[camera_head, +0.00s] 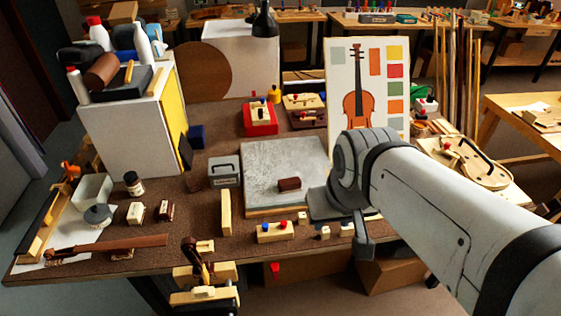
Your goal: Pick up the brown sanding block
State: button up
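A small dark brown block (289,184), which looks like the sanding block, lies on the grey flat slab (262,161), near its front right part. My arm reaches in from the right, and its dark end part hides the slab's right front corner. My gripper (364,246) hangs at the end of the arm, to the right of and nearer than the brown block, apart from it. Its fingers are small and partly hidden, so I cannot tell whether they are open. Another small dark red-brown block (166,210) lies farther left on the bench beside a pale one.
A grey metal box (224,171) stands left of the slab. A pale wood bar (226,212) and a wooden holder with coloured knobs (275,232) lie in front. A red tray (261,118) and a violin chart (366,90) stand behind. A clamp (203,270) sits at the front edge.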

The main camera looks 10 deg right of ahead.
aim_at(292, 184)
jog(key=z, duration=0.05)
jog(key=i, duration=1)
jog(key=u, duration=0.05)
